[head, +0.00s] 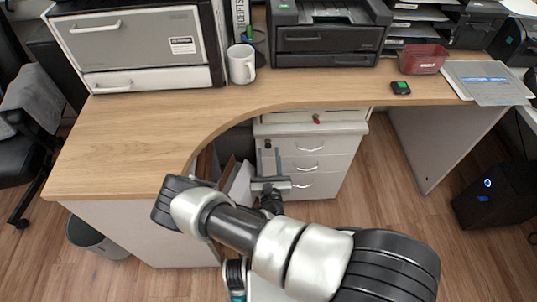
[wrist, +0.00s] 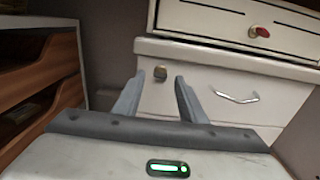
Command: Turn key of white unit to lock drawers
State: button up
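The white drawer unit (head: 320,147) stands under the desk. Its drawer fronts with curved metal handles look shut. In the wrist view, the unit's front (wrist: 215,78) shows a small dark brass-coloured key or lock piece (wrist: 160,73) near its upper left. I cannot tell which way it is turned. My gripper (wrist: 154,82) is open, with one finger on each side of that piece in the picture. No contact shows, and the distance to it is unclear. In the head view, my gripper (head: 269,154) is in front of the unit's left side.
A shallow drawer with a red knob or key (wrist: 261,32) sits above the unit, under the desktop (head: 150,130). Brown wooden shelving (wrist: 40,70) is close on the left.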

jog(key=shift+w, duration=0.65)
grip_shut()
jog(key=shift+n, duration=0.4)
jog(key=shift+d+n, duration=0.1)
jog(key=shift+n, duration=8)
